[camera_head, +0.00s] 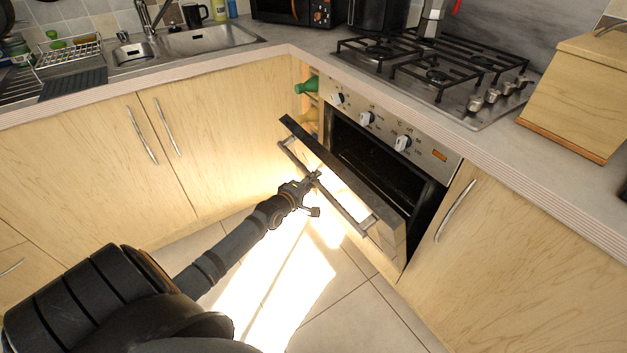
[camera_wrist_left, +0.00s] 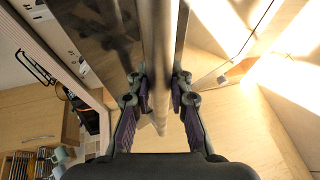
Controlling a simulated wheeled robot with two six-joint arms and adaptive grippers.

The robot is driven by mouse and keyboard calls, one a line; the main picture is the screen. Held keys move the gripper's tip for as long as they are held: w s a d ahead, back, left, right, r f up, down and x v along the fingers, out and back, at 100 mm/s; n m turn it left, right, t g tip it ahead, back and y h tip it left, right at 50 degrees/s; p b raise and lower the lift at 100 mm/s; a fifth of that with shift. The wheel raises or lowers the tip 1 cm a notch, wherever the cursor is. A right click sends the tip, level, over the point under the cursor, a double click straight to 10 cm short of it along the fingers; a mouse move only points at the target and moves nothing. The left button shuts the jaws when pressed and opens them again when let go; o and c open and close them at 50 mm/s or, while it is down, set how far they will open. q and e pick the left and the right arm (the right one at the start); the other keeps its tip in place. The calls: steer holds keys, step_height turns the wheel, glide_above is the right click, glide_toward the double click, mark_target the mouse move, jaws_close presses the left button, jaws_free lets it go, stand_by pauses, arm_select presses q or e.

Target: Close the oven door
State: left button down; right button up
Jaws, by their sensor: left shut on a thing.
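The oven (camera_head: 428,157) is built in under the hob. Its door (camera_head: 345,172) is tilted partly open, with its top edge away from the oven front and a dark gap into the cavity. A metal bar handle (camera_head: 349,211) runs along the door's outer face. My left gripper (camera_head: 313,180) is at the handle, near its left part. In the left wrist view the fingers (camera_wrist_left: 160,95) sit on both sides of the handle bar (camera_wrist_left: 158,50), shut on it. My right gripper is in neither view.
Wooden cabinet doors (camera_head: 195,150) stand left of the oven, and another cabinet (camera_head: 520,255) with a bar handle stands right of it. A hob (camera_head: 435,70) with knobs is above. The tiled floor (camera_head: 335,310) in front is clear.

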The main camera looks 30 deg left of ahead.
mark_target(324, 167)
arm_select(q)
steer(key=shift+r, duration=0.1)
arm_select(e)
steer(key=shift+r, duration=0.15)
